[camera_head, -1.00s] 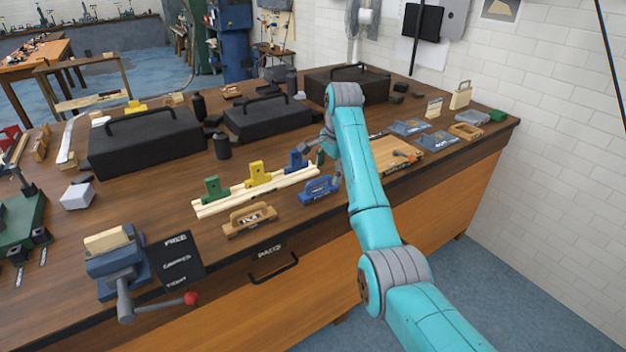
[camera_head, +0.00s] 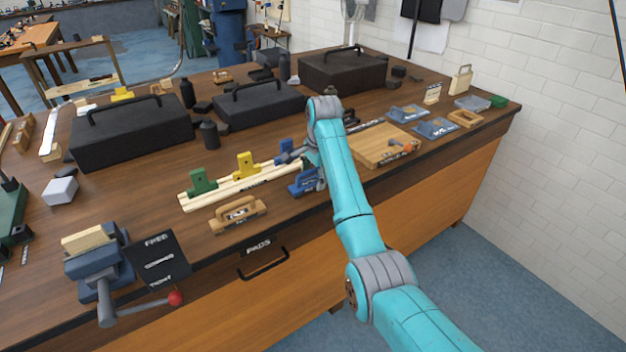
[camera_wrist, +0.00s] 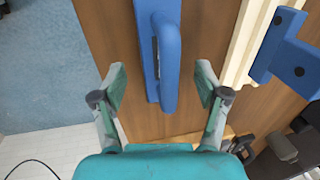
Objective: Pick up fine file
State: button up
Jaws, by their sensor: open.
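A blue block tool with a loop handle (camera_head: 302,185) lies on the bench in front of the wooden strips; I take it as the fine file, though its label is too small to read. In the wrist view its blue handle (camera_wrist: 168,62) reaches between my fingers. My gripper (camera_wrist: 162,78) is open, with one finger on each side of the handle and visible gaps, not closed on it. In the head view my gripper (camera_head: 320,180) is at the tool's right end, partly hidden by my arm. A similar tan tool (camera_head: 238,215) lies to its left.
Wooden strips (camera_head: 225,190) with green (camera_head: 202,180), yellow (camera_head: 246,165) and blue clamps stand just behind. A wooden board (camera_head: 382,145) lies to the right. A vise (camera_head: 95,265) is at front left. Black cases (camera_head: 258,105) stand at the back.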

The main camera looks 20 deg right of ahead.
aim_at(313, 170)
jog(key=shift+w+a+f, duration=0.1)
jog(key=shift+w+f, duration=0.05)
jog(key=shift+f, duration=0.7)
jog(key=c, duration=1.3)
jog(key=shift+r, duration=0.1)
jog(key=shift+c, duration=0.2)
notch_tip(313, 170, up, 10)
jog(key=shift+f, duration=0.1)
grip_shut()
